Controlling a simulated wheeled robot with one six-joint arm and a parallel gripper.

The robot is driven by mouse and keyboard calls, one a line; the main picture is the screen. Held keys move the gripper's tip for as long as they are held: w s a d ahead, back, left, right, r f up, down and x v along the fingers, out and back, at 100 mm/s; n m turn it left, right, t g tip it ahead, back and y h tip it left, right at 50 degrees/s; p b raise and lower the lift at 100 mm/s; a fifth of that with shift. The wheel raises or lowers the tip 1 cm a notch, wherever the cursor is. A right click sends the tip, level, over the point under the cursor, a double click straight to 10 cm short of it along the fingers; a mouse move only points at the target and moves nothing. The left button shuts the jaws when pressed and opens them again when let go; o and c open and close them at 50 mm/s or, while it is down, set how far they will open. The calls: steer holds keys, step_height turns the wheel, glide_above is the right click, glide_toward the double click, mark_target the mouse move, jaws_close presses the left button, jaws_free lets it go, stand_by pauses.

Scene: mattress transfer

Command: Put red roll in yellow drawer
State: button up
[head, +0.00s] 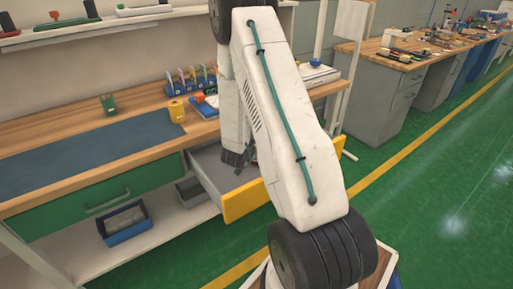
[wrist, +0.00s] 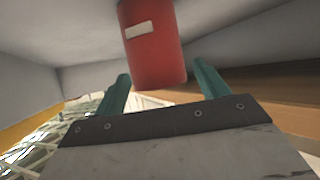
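The yellow drawer (head: 241,201) is pulled out from under the workbench, with a grey inside. My gripper (head: 235,160) points down into the drawer in the head view, and my arm hides part of it. In the wrist view, the red roll (wrist: 153,50) with a white label is inside the grey drawer walls. My gripper's teal fingers (wrist: 162,78) are spread apart, with the near end of the roll between their tips. A gap shows on the right side of the roll; on the left I cannot tell if the finger touches it.
A blue bin (head: 124,225) sits on the lower shelf. Green floor is clear at right.

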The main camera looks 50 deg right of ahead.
steer(key=shift+r, duration=0.15)
steer(key=a+r+n+t+y, duration=0.15)
steer(key=a+r+y, duration=0.25)
steer(key=a+r, duration=0.45)
steer(key=a+r+n+t+y, duration=0.1)
steer(key=a+r+n+y, duration=0.35)
steer(key=a, duration=0.75)
steer(key=a+r+n+t+y, duration=0.1)
steer(key=a+r+y, duration=0.2)
steer(key=a+r, duration=0.65)
steer(key=s+a+r+n+g, duration=0.1)
steer(key=s+r+n+g, duration=0.1)
steer(key=s, duration=0.6)
steer(key=s+a+r+n+g, duration=0.2)
steer(key=s+r, duration=0.1)
steer(key=s, duration=0.6)
steer(key=s+a+r+n+g, duration=0.2)
steer(key=s+r, duration=0.1)
steer(key=s, duration=0.5)
steer(key=shift+s+a+r+n+g, duration=0.25)
steer(key=shift+s+r+n+g, duration=0.1)
steer(key=shift+s+n, duration=0.05)
